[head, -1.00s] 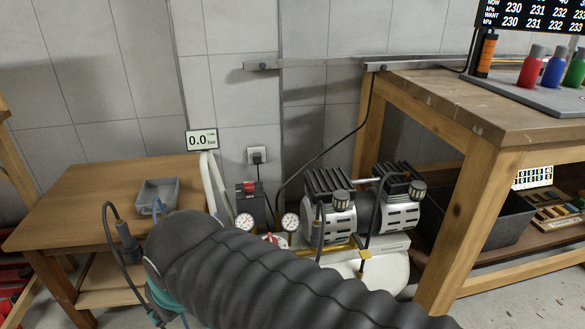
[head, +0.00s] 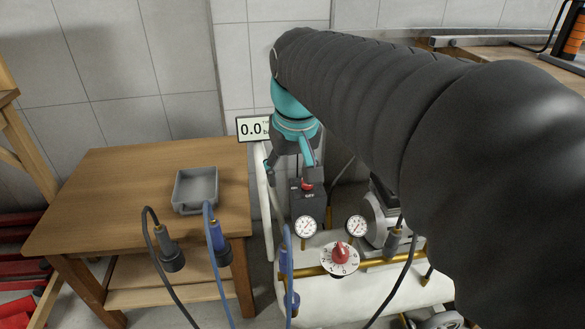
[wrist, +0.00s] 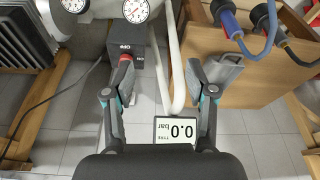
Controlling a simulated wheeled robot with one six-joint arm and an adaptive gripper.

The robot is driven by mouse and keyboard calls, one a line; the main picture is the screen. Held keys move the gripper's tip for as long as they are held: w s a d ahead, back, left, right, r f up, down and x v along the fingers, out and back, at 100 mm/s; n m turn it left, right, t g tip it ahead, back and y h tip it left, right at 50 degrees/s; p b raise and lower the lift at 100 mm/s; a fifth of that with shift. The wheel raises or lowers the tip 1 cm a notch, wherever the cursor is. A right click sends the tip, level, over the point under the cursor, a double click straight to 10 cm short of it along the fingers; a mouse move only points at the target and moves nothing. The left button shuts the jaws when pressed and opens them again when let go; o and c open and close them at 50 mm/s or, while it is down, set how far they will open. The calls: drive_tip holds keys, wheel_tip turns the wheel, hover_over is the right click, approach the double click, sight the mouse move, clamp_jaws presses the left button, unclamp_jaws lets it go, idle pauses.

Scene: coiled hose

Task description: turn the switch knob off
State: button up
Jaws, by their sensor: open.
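The red switch knob (head: 307,184) is on the black switch box (head: 305,203), behind a round gauge. It also shows in the wrist view (wrist: 126,58), where the box's lettering is upside down. My gripper (head: 290,172) hangs from my teal wrist above and around the box's top, open and empty. In the wrist view my gripper (wrist: 156,80) has its fingers wide apart. The left finger is just below the knob and appears close to it; I cannot tell whether they touch. The knob's pointing direction is too small to read.
A display reading 0.0 bar (head: 254,129) stands behind my gripper. A second red knob on a white dial (head: 340,257) and gauges sit on the compressor in front. A wooden table (head: 105,195) with a grey tray (head: 196,190) is at left. Hoses hang in front.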

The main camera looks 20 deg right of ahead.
drive_tip(key=w+d+m+g+b, duration=0.1)
drive_tip(key=w+d+m+g, duration=0.15)
drive_tip(key=w+d, duration=0.8)
drive_tip(key=shift+n+g, duration=0.25)
drive_tip(key=shift+n, duration=0.2)
drive_tip(key=f, duration=0.4)
drive_tip(key=f+b, duration=0.1)
drive_tip(key=f, duration=0.3)
drive_tip(key=f+b, duration=0.1)
drive_tip(key=f, duration=0.4)
drive_tip(key=shift+w+a, duration=0.25)
drive_tip(key=shift+w, duration=0.15)
clamp_jaws()
